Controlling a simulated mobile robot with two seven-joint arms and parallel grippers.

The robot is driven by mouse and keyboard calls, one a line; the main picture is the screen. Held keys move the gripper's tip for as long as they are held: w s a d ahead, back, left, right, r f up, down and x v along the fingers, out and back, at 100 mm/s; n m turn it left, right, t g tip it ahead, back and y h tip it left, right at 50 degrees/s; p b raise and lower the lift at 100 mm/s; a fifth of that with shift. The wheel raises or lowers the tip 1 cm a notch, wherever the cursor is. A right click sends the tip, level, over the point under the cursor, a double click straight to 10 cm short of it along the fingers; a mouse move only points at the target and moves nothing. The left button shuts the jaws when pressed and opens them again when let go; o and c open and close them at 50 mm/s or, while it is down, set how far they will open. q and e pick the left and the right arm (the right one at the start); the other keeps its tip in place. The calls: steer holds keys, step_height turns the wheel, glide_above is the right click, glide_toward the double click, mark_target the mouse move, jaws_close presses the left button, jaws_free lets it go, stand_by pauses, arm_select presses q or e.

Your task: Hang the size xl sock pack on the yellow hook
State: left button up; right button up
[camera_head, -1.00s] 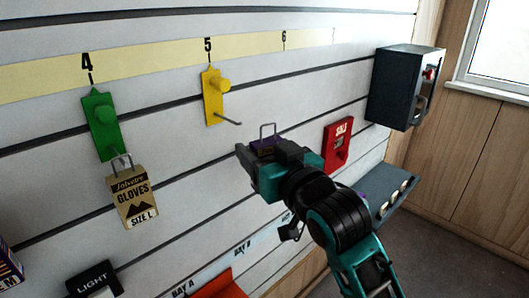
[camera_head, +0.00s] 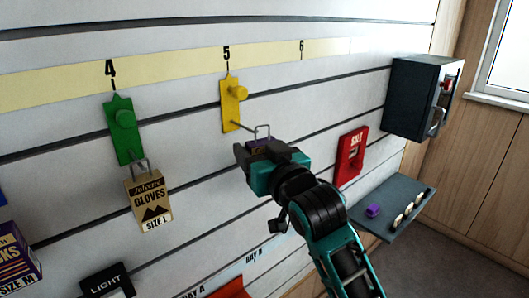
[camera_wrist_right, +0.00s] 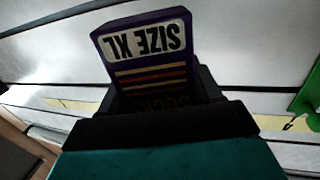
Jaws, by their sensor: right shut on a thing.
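The yellow hook (camera_head: 232,102) is on the slatted wall under number 5, its thin metal prong pointing out to the lower right. My right gripper (camera_head: 257,149) is shut on the purple size XL sock pack (camera_wrist_right: 150,55), whose label reads upside down in the wrist view. My left gripper is not in view.
A green hook (camera_head: 122,130) under number 4 holds a size L gloves pack (camera_head: 150,200). To the right are a red SALE item (camera_head: 351,154), a dark wall box (camera_head: 420,98) and a shelf (camera_head: 385,222) with small items. The wall around the yellow hook is clear.

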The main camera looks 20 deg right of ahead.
steer(key=shift+w+a+f, duration=0.1)
steer(key=shift+w+a, duration=0.2)
steer(key=shift+w, duration=0.45)
steer(key=shift+w+a, duration=0.25)
steer(key=shift+w, duration=0.45)
steer(key=shift+w+a+f, duration=0.2)
steer(key=shift+w+f, duration=0.25)
steer(key=shift+w, duration=0.1)
steer(key=o, duration=1.1)
steer(key=shift+s, duration=0.1)
